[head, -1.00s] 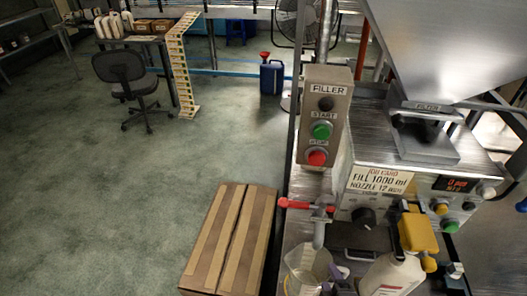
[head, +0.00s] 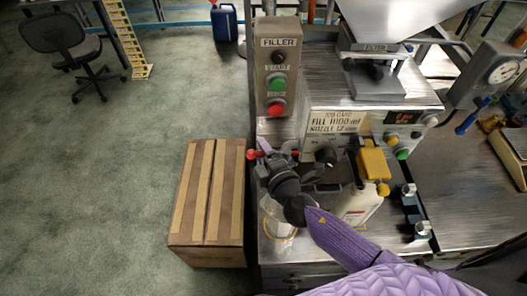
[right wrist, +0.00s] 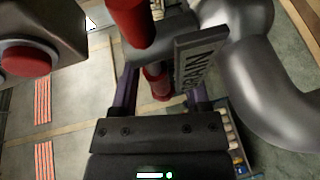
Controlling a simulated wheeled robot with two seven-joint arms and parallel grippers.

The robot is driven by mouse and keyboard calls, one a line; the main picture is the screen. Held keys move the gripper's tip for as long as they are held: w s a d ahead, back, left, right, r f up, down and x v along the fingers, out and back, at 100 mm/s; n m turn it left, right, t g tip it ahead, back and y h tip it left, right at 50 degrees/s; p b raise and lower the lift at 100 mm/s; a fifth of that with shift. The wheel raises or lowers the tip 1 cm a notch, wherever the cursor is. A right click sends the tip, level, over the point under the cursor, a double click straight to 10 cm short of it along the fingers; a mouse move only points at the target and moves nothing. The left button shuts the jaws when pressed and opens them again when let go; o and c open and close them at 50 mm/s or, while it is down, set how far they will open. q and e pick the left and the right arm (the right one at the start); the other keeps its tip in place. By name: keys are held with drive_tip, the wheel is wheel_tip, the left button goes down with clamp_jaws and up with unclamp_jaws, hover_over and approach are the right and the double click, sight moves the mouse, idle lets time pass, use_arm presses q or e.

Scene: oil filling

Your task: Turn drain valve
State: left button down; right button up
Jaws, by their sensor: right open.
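The drain valve's red handle (head: 255,154) shows at the left of my right gripper (head: 283,160) in the head view, below the filler button box. In the right wrist view the red handle (right wrist: 128,18) enters from the top. A second red part (right wrist: 156,82) lies between my right gripper's two fingers (right wrist: 160,92), which are apart; whether they touch it I cannot tell. A dark plate reading DRAIN (right wrist: 200,58) and a thick grey pipe (right wrist: 265,75) are close beside the right finger. In the head view my gripper and wrist hide most of the valve. My left gripper is out of view.
A clear jug (head: 276,230) stands under the valve. A cardboard box (head: 207,205) stands left.

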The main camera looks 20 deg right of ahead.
clamp_jaws()
idle(1.3)
